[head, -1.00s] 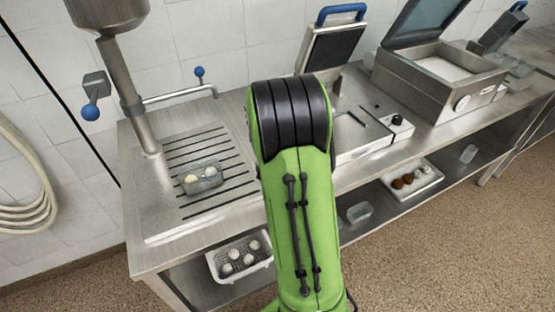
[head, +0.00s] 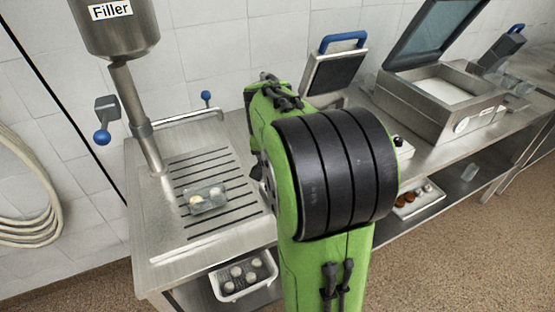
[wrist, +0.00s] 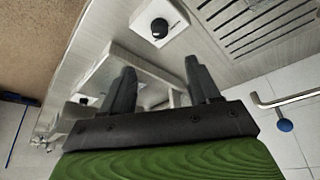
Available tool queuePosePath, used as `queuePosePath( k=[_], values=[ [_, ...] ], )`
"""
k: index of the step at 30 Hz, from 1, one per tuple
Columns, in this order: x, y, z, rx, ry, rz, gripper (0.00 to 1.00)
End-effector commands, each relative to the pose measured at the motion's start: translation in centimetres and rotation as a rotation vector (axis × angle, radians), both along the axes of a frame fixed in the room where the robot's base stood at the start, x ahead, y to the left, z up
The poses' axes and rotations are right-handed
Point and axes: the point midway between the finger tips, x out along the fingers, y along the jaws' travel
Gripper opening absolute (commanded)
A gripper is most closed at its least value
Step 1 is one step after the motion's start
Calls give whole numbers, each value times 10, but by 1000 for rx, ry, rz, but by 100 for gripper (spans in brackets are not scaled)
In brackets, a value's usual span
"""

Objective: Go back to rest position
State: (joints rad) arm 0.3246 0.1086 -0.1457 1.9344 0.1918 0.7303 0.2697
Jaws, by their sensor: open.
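My gripper (wrist: 158,82) shows in the wrist view, with its two dark fingers spread apart and nothing between them. Behind the fingers are the steel counter and a blurred appliance. In the head view my green and black arm fills the middle and hides part of the counter; the gripper itself cannot be made out there. A clear perforated basket (head: 209,206) with a few pale round items stands on the slotted drain area (head: 185,166) below the filler (head: 115,30).
A white tray (head: 232,294) with several pale balls is on the lower shelf, and another tray (head: 420,209) holds brown balls. A press with a blue handle (head: 343,40) and an open-lidded machine (head: 440,100) stand on the counter. A black knob (wrist: 160,28) shows in the wrist view.

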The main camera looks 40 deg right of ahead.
Motion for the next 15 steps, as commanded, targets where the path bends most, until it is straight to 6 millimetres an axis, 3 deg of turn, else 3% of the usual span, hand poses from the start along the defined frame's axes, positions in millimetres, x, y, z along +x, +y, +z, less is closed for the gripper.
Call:
queuePosePath(
  k=[11,14,15],
  values=[
    [-1,4,2,1,-3,12,61],
    [-12,37,17,9,-25,115,61],
    [-22,60,25,14,-37,189,61]
  ],
)
